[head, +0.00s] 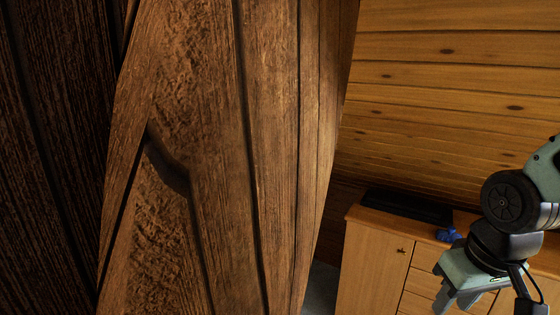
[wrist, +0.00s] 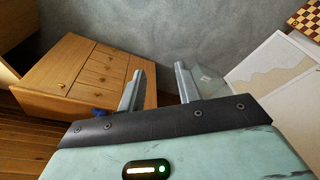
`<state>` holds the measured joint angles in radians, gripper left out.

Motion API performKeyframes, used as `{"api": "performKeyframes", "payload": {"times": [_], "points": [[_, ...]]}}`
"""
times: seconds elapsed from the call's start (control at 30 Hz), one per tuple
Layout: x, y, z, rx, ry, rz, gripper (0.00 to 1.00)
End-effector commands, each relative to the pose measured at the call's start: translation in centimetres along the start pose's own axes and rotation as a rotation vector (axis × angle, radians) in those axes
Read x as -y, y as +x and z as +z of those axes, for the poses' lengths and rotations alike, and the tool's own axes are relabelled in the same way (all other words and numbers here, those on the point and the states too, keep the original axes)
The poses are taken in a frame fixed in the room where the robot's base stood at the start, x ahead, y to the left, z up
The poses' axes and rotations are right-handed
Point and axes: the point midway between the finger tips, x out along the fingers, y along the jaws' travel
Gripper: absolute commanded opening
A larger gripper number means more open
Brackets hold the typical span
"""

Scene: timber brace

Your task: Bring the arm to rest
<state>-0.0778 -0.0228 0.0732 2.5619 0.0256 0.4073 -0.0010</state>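My gripper (head: 458,299) hangs at the lower right of the head view, at the end of my bent arm, with its fingers pointing down. In the wrist view its two grey fingers (wrist: 159,82) stand apart with nothing between them, so it is open and empty. In the head view it appears in front of a wooden cabinet (head: 372,262); the distance between them is unclear. The same cabinet, with a door and several drawers, shows left of the fingers in the wrist view (wrist: 72,72).
A large dark timber (head: 270,130) fills the head view's left half, close to the camera. A black flat object (head: 407,206) and a blue item (head: 448,235) are on the cabinet. A checkered board (wrist: 308,18) and a pale panel (wrist: 275,72) are at right in the wrist view.

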Motion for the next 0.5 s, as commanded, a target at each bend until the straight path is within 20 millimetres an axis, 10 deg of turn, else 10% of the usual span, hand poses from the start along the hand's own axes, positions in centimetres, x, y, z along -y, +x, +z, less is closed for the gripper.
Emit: {"api": "performKeyframes", "payload": {"times": [0.5], "points": [[12.8, 12.0, 9.8, 0.136, -0.433, -0.084, 0.34]]}}
